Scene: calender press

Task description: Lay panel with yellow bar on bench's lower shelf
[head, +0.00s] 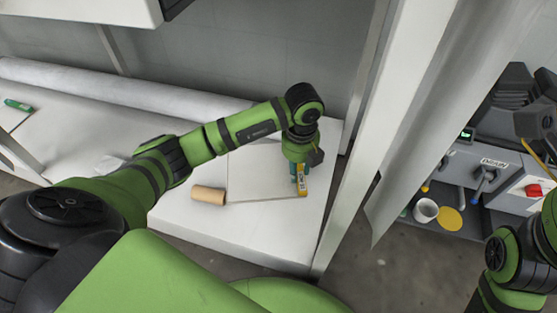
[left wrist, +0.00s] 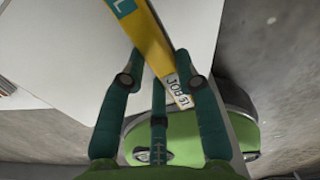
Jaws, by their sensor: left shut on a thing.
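The panel is a flat whitish sheet (head: 262,172) with a yellow bar (head: 303,187) along its right edge. It lies over a white bench surface; I cannot tell whether it rests on it or is slightly raised. My left gripper (head: 299,176) is shut on the yellow bar, coming down from above. In the left wrist view the yellow bar (left wrist: 158,50) runs between the teal fingers (left wrist: 158,84), with a printed label at its near end and the white panel (left wrist: 75,45) to its left. My right gripper is not in view; part of my right arm shows at lower right.
A short brown tube (head: 208,195) lies at the panel's left front. A long white roll (head: 130,95) lies behind. White bench surface (head: 235,240) is bare in front. A white upright post (head: 350,150) stands close right of the panel. A machine with a red switch (head: 534,190) stands farther right.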

